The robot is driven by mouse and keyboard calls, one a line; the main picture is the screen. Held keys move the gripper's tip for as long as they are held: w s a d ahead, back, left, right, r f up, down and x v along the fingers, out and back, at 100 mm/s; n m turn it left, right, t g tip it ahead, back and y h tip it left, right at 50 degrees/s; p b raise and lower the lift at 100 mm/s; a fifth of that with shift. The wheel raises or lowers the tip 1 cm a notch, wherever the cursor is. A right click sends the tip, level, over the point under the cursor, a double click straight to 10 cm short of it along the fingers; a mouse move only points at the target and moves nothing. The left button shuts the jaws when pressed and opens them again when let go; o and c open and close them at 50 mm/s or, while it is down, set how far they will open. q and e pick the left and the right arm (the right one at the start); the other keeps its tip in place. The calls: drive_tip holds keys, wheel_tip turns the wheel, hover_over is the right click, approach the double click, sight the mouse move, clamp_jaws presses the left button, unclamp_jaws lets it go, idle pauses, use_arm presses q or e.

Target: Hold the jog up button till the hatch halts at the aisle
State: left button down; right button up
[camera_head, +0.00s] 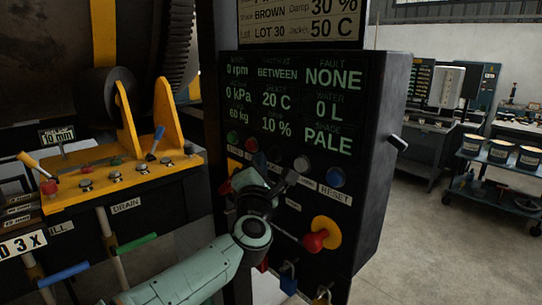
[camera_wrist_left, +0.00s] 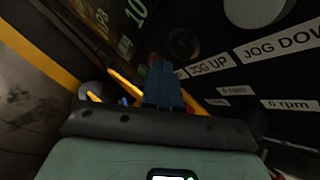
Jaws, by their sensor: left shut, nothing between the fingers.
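The control panel (camera_head: 360,130) stands upright in the middle of the head view. The screen reads BETWEEN under a small blurred line ending in "AT". In the left wrist view a dark round jog up button (camera_wrist_left: 183,43) sits above the JOG UP label (camera_wrist_left: 208,63), and a white button (camera_wrist_left: 253,10) sits above JOG DOWN. My left gripper (camera_head: 263,166) is at the panel's button row. Its blue fingers (camera_wrist_left: 160,82) are shut and empty, with their tips just left of the dark button; I cannot tell if they touch it. The hatch itself cannot be made out. My right gripper is out of view.
A blue RESET button (camera_head: 335,177) and a red knob on a yellow plate (camera_head: 318,238) are on the same panel. A yellow bench (camera_head: 120,185) with levers is at left, below a large dark drum (camera_head: 45,55). A cart with tubs (camera_head: 495,180) is at right; the floor between is clear.

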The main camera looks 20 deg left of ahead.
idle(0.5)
use_arm(q)
drive_tip(key=shift+w+d, duration=0.15)
drive_tip(key=shift+w, duration=0.3)
drive_tip(key=shift+w+d, duration=0.2)
drive_tip(key=shift+w, duration=0.15)
idle(2.5)
drive_tip(key=shift+s, duration=0.1)
idle(0.9)
drive_tip(key=shift+s+a, duration=0.35)
drive_tip(key=shift+s, duration=0.35)
